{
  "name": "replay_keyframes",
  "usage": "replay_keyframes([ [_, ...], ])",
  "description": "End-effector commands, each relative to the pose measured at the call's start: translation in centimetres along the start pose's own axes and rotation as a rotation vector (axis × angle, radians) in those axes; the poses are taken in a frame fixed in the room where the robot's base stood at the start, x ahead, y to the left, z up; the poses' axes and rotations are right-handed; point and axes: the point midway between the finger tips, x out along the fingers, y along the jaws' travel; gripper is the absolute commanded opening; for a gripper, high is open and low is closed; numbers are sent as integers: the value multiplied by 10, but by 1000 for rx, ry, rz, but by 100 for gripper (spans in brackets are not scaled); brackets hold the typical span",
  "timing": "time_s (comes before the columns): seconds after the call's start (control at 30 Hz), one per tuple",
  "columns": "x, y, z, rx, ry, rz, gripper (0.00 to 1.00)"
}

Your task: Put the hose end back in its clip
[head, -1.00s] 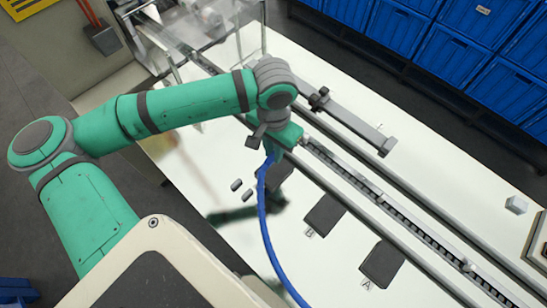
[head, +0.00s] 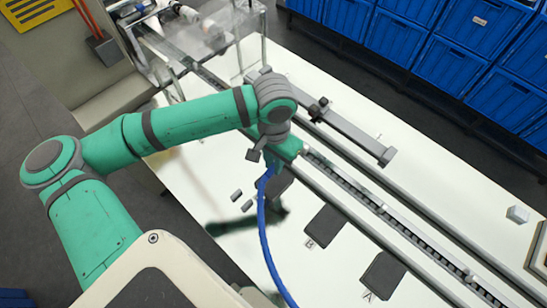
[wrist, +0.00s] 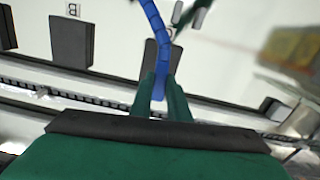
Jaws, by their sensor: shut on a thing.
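The blue hose (head: 264,232) runs up from the bottom edge of the head view to my gripper (head: 270,168). In the wrist view, my gripper (wrist: 160,92) is shut on the hose end, and the blue segmented hose (wrist: 155,25) runs away from between its two green fingers. The fingers are over a dark grey pad beside the conveyor. Two small dark grey blocks (head: 241,201) stand on the white table left of the hose. I cannot tell which part is the clip.
The conveyor (head: 400,219) and its rails run diagonally across the white table (head: 330,270). Dark pads marked B (head: 325,226) and A (head: 383,274) lie in front of it. A clear guarded machine part (head: 215,40) is at the back left. Blue crates (head: 400,20) stand behind.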

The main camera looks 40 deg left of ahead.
Motion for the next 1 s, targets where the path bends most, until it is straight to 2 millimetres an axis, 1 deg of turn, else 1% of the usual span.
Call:
replay_keyframes([
  [0.3, 28, 0, 0, -2, 0, 1, 0],
  [0.43, 36, 0, 0, -2, -1, 0, 0],
  [0.57, 40, 0, 0, -1, 1, -1, 0],
  [0.83, 39, -1, 1, -1, 1, -1, 0],
  [1.0, 39, -4, 11, -2, 1, 0, 0],
])
